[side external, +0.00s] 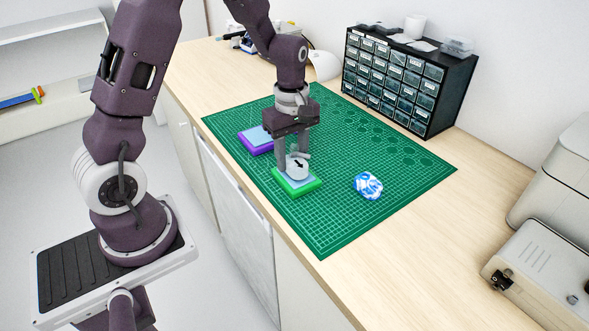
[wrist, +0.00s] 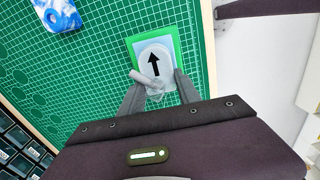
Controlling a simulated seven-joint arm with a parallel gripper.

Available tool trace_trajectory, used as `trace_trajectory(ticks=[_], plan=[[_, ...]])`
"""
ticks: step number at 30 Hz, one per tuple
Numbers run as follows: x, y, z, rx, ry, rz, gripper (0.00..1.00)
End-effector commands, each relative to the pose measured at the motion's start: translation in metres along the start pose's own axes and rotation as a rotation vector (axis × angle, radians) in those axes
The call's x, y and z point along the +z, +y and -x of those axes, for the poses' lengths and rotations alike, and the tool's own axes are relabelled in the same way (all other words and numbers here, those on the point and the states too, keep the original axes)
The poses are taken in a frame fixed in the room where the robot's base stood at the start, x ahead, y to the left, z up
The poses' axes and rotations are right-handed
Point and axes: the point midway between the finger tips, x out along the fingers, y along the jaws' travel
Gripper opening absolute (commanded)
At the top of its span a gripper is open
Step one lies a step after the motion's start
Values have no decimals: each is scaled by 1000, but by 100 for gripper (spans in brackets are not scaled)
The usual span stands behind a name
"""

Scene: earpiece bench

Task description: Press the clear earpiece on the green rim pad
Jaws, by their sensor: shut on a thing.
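The clear earpiece (wrist: 156,87) is a small translucent piece between my fingertips. My gripper (side external: 292,163) is shut on it, low over the green rim pad (side external: 297,190). The pad has a green border and a pale blue top; it also shows in the wrist view (wrist: 133,42). A pale disc with a black arrow (wrist: 153,58) lies at the pad's middle, just ahead of the fingertips; I cannot tell whether it belongs to the earpiece. I cannot tell whether the earpiece touches the pad. A purple rim pad (side external: 254,147) lies to the left, behind the green one.
A blue and white patterned lump (side external: 368,186) lies right of the green pad on the green cutting mat (side external: 330,225). A black drawer cabinet (side external: 405,80) stands at the back. The mat's right half is mostly clear.

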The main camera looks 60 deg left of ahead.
Motion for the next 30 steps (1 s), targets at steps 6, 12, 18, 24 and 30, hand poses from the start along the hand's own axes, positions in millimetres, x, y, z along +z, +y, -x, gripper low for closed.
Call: trace_trajectory(ticks=[6,12,18,24,30], plan=[[0,0,-4,0,0,0,0],[0,0,-5,0,0,0,0],[0,0,-5,0,0,0,0],[0,0,-6,-1,0,0,0],[0,0,-6,-1,0,0,0]])
